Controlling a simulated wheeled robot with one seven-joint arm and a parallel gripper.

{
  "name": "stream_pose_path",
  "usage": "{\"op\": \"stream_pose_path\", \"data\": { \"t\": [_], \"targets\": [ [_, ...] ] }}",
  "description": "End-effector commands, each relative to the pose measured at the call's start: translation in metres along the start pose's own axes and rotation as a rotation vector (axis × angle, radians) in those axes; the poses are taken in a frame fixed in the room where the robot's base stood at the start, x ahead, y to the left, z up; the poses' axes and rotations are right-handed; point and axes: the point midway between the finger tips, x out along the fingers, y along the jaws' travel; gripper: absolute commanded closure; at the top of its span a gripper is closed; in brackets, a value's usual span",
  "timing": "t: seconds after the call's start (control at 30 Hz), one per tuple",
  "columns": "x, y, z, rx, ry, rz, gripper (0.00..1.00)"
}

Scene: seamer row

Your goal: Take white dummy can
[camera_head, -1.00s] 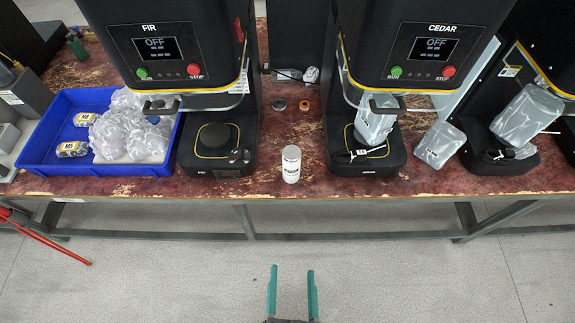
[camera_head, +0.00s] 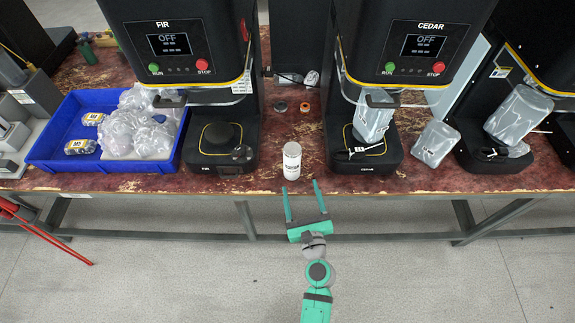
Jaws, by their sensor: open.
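The white dummy can (camera_head: 292,161) stands upright near the front edge of the worktable, between the FIR and CEDAR machines. My gripper (camera_head: 302,189) is open and empty. Its two green fingers point toward the table at the front edge, just below the can in the picture. The can appears beyond the fingertips, not between them; the height of the fingers against the can is hard to tell.
The FIR machine (camera_head: 186,52) and CEDAR machine (camera_head: 414,50) flank the can, both displays reading OFF. A blue tray (camera_head: 60,125) with bagged items is at left. A wrapped grey can (camera_head: 435,143) lies at right. Two small rings (camera_head: 304,107) lie behind the can. The table's front edge (camera_head: 350,190) is near my fingers.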

Motion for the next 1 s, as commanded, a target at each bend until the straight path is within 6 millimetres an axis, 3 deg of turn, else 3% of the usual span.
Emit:
{"op": "stream_pose_path", "data": {
  "t": [0.2,0.5,0.77,1.0],
  "targets": [
    [0.024,0.001,0.014,0.148,-0.042,0.028,0.32],
    [0.065,0.009,0.017,0.149,-0.043,0.041,0.32],
    [0.081,0.009,0.017,0.148,-0.042,0.039,0.32],
    [0.114,0.012,0.018,0.146,-0.042,0.037,0.32]
  ]
}}
